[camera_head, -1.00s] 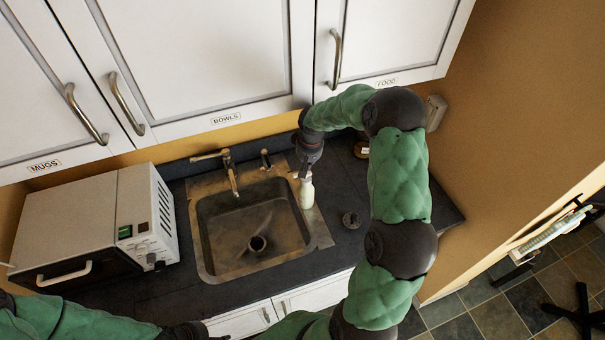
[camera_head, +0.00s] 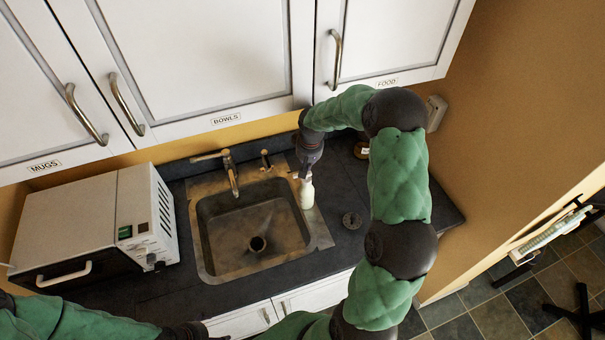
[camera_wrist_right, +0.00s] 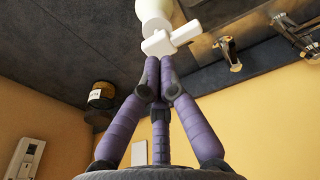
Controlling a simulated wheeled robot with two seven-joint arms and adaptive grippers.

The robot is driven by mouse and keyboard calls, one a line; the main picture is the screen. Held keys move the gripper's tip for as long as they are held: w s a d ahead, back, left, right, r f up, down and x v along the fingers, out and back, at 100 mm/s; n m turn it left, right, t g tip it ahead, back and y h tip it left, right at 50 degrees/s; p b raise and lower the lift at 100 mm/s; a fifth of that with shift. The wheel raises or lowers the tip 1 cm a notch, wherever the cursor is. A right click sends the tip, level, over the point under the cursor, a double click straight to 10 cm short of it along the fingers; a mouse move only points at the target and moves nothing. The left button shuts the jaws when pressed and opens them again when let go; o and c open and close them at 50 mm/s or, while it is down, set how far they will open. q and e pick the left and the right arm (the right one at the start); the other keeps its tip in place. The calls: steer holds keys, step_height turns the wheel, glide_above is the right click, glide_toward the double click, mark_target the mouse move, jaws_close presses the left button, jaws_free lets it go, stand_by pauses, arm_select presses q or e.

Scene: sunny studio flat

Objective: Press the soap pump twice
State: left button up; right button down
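The soap pump is a whitish bottle (camera_head: 307,196) standing upright on the counter at the right edge of the sink. Its white pump head (camera_wrist_right: 165,42) shows at the top of the right wrist view, with the rounded bottle body beyond it. My right gripper (camera_head: 304,173) is over the bottle from above. In the right wrist view its purple fingers (camera_wrist_right: 158,78) are together, with their tips at the pump head; I cannot tell whether they press it. My left gripper (camera_head: 195,331) is low at the bottom edge of the head view, mostly cut off, its fingers unclear.
The sink (camera_head: 252,228) with its tap (camera_head: 231,175) lies left of the bottle. A microwave (camera_head: 90,225) stands at the left. A dark round object (camera_head: 351,221) and a labelled jar (camera_wrist_right: 100,95) are on the counter. White cupboards (camera_head: 215,55) hang above.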

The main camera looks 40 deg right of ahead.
steer(key=shift+f+b, duration=1.8)
steer(key=shift+f, duration=0.25)
stand_by(0.4)
steer(key=shift+r+p, duration=1.95)
steer(key=shift+r, duration=2.05)
steer(key=shift+d+r, duration=0.1)
steer(key=shift+r, duration=0.7)
